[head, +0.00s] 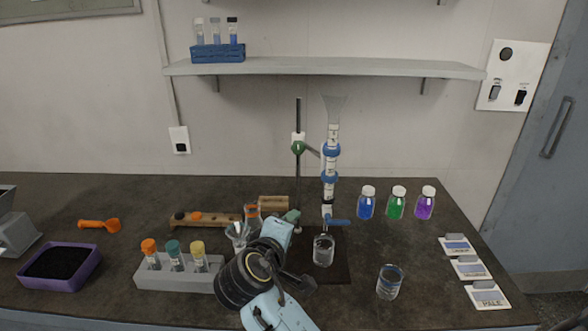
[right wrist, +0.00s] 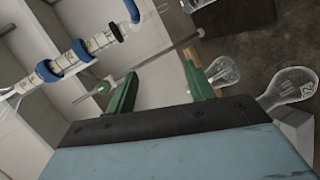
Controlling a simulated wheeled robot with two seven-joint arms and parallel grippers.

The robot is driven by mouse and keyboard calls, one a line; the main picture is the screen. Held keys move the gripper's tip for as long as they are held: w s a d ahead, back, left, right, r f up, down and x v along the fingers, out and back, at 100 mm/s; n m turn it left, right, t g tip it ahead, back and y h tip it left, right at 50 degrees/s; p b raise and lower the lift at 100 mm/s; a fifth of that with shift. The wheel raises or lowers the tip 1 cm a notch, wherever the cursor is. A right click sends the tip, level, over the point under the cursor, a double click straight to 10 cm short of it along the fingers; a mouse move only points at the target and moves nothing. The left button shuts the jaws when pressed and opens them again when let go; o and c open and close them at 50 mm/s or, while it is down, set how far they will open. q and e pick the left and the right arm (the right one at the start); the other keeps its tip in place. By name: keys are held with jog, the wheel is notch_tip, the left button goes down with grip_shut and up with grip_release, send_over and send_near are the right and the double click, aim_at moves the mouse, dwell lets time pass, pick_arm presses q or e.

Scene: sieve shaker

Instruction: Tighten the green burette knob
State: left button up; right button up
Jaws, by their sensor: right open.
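The green burette knob (head: 298,148) is on the upright rod of the burette stand (head: 298,115), at the clamp. My left gripper is not in view.
A vial rack (head: 180,275), a wooden rack (head: 208,219) and glassware (head: 238,236) are left of my arm. Three capped bottles (head: 397,203) stand at the right. A shelf (head: 325,68) is above.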

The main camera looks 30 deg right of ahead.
aim_at(297, 149)
jog(key=w+a+r+n+t+h, duration=0.15)
jog(key=w+r+h, duration=0.25)
jog(key=r, duration=0.7)
jog(key=shift+m, duration=0.25)
jog(key=x, duration=0.6)
jog(key=p+x, duration=0.1)
jog(key=x, duration=0.5)
jog(key=shift+w+d+f, duration=0.1)
jog(key=shift+w, duration=0.45)
